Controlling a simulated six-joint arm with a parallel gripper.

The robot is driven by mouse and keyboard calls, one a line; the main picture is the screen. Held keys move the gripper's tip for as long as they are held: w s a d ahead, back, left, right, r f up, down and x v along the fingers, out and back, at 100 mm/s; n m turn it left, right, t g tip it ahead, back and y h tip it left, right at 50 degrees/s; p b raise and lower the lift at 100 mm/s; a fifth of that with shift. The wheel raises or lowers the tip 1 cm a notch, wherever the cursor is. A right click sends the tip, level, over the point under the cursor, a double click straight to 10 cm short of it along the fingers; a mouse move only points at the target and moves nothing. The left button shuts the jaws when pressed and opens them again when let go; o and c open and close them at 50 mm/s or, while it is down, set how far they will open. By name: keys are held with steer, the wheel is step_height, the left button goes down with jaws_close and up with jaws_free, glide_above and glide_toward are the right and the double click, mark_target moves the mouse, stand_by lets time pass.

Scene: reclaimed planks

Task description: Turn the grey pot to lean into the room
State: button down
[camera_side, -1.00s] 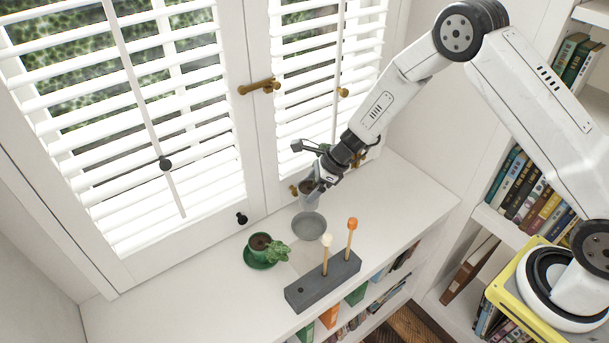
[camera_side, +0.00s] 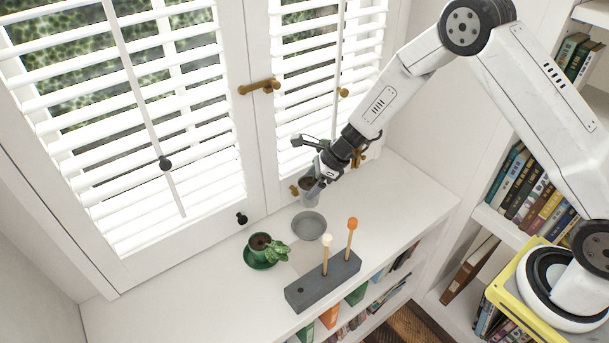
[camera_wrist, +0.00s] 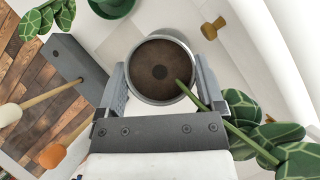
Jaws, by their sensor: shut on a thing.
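The grey pot (camera_side: 309,190) holds dark soil and is gripped at its sides by my gripper (camera_side: 316,183). In the wrist view the pot (camera_wrist: 160,70) sits between the two fingers (camera_wrist: 161,88), and its single green stem runs toward the lower right to large patterned leaves (camera_wrist: 250,135). The empty grey saucer (camera_side: 308,226) lies on the white sill in front of the pot. The pot is off the saucer, its base showing just above the saucer's far edge. Part of the plant is hidden behind my wrist in the side view.
A green pot (camera_side: 260,242) with a leafy plant stands on a green saucer to the left. A grey block (camera_side: 322,281) with two upright pegs, white-tipped and orange-tipped, lies near the front edge. Shutters with brass knobs are close behind. The sill's right side (camera_side: 405,195) is clear.

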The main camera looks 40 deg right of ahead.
mark_target(312, 203)
steer(key=shift+r, duration=0.8)
steer(key=shift+f, duration=0.15)
steer(key=shift+w+a+f+m+t, duration=0.15)
steer(key=shift+f+m+t, duration=0.1)
steer(key=shift+f, duration=0.3)
steer(key=shift+w+a+f+m+t, duration=0.15)
steer(key=shift+f+m, duration=0.1)
steer(key=shift+f, duration=0.25)
step_height(312, 203, down, 4)
steer(key=shift+s+f+m+t+h, duration=0.15)
steer(key=shift+m+t+h, duration=0.1)
steer(key=shift+m, duration=0.25)
steer(key=shift+w+f+m+t+h, duration=0.15)
steer(key=shift+m+h, duration=0.1)
steer(key=shift+m, duration=0.25)
steer(key=shift+s+d+f+m+h, duration=0.15)
steer(key=shift+s+f+m, duration=0.1)
steer(key=shift+f, duration=0.35)
steer(key=shift+s+d+f+m+h, duration=0.15)
steer(key=shift+f+m, duration=0.1)
steer(key=shift+f, duration=0.3)
steer(key=shift+a+f, duration=0.1)
steer(key=shift+f, duration=0.1)
steer(key=shift+f, duration=1.3)
